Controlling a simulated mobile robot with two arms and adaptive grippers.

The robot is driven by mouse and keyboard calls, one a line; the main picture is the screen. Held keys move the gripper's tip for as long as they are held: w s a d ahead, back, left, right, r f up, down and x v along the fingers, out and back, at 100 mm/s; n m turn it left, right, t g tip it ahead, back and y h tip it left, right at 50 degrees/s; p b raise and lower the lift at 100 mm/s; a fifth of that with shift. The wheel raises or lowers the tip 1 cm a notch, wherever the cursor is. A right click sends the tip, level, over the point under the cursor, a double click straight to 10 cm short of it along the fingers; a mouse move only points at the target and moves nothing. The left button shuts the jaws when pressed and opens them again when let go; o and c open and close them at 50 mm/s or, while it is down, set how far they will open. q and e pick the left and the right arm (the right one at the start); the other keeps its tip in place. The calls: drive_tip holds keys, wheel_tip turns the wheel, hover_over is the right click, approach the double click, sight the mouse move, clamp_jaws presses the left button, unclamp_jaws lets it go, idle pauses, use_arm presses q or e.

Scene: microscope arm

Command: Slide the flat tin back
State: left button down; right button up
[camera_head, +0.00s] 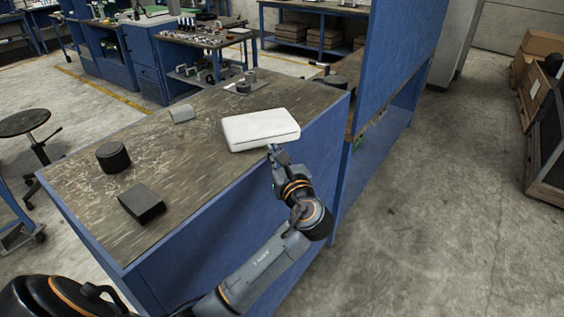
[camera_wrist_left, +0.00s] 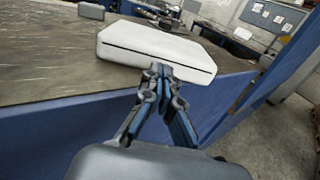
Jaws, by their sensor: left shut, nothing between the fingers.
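The flat tin (camera_head: 261,130) is a white, low box with rounded corners. It lies on the worn workbench top (camera_head: 190,160) near its front edge, towards the right end. It also shows in the left wrist view (camera_wrist_left: 158,45), with a dark seam along its near side. My left gripper (camera_head: 273,150) is shut and empty, with its fingertips at the tin's near side. In the left wrist view the fingertips (camera_wrist_left: 161,70) overlap the tin's lower edge; whether they touch it I cannot tell. My right gripper is not in view.
On the bench stand a black round container (camera_head: 113,157), a dark block (camera_head: 142,203), a small grey block (camera_head: 182,113) and small dark cylinders (camera_head: 244,86). A blue panel (camera_head: 395,60) rises at the bench's right end. Bench top behind the tin is mostly clear.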

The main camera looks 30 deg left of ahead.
sight(262, 128)
use_arm(q)
drive_tip(key=x, duration=0.3)
drive_tip(key=shift+w+a+r+p, duration=0.1)
drive_tip(key=shift+w+a+p, duration=0.1)
drive_tip(key=shift+a+p, duration=0.2)
drive_tip(key=shift+w+a, duration=0.2)
drive_tip(key=shift+w, duration=0.1)
drive_tip(key=p+x, duration=0.2)
drive_tip(key=x, duration=0.3)
drive_tip(key=shift+w+a, duration=0.15)
drive_tip(key=shift+a, duration=0.15)
drive_tip(key=shift+w+a, duration=0.25)
drive_tip(key=shift+a, duration=0.05)
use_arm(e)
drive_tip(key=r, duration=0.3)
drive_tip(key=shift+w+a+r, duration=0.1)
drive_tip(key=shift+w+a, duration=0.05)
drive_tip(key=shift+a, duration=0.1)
use_arm(q)
drive_tip(key=shift+d, duration=0.1)
